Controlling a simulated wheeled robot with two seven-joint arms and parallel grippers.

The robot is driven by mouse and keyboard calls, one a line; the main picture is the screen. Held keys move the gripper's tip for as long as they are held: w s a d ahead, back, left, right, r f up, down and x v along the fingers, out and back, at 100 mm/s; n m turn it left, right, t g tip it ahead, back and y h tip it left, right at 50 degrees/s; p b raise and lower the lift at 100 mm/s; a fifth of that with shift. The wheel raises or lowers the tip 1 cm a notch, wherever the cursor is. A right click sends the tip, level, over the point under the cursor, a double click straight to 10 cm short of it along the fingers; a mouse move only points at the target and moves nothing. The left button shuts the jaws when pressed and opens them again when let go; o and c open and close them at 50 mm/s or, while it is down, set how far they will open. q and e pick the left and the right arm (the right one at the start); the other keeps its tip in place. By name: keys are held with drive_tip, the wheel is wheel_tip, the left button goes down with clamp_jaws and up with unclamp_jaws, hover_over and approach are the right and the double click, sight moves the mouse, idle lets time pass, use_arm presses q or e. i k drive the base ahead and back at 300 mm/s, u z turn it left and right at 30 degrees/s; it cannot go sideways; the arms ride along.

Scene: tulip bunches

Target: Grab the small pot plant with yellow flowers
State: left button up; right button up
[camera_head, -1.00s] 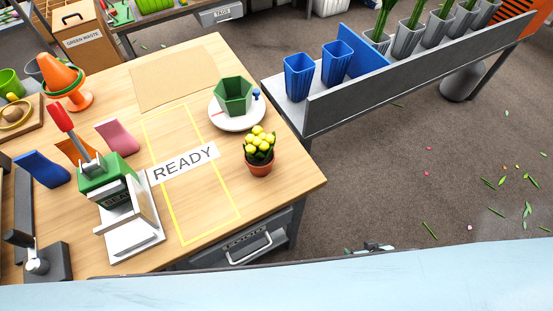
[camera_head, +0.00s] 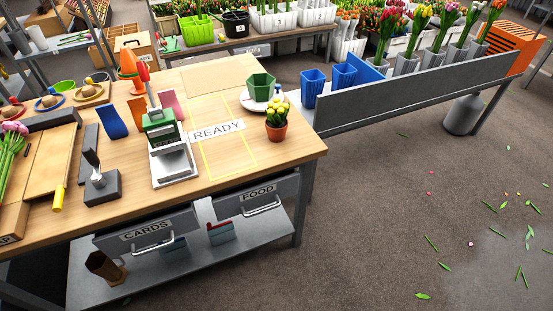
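The small pot plant (camera_head: 277,120) has yellow flowers, green leaves and a terracotta pot. It stands upright near the right edge of the wooden table (camera_head: 285,157), just right of the yellow outlined area marked READY (camera_head: 217,131). Neither of my grippers is in view, and nothing touches the plant.
A white plate (camera_head: 251,103) with a green hexagonal pot (camera_head: 261,86) sits behind the plant. A green stamp-like device (camera_head: 160,126) on a white base stands to the left. A grey bench (camera_head: 412,87) with blue vases runs to the right. Open floor lies at the lower right.

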sight(276, 121)
drive_tip(key=u, duration=0.9)
drive_tip(key=i, duration=0.9)
drive_tip(key=z, duration=0.25)
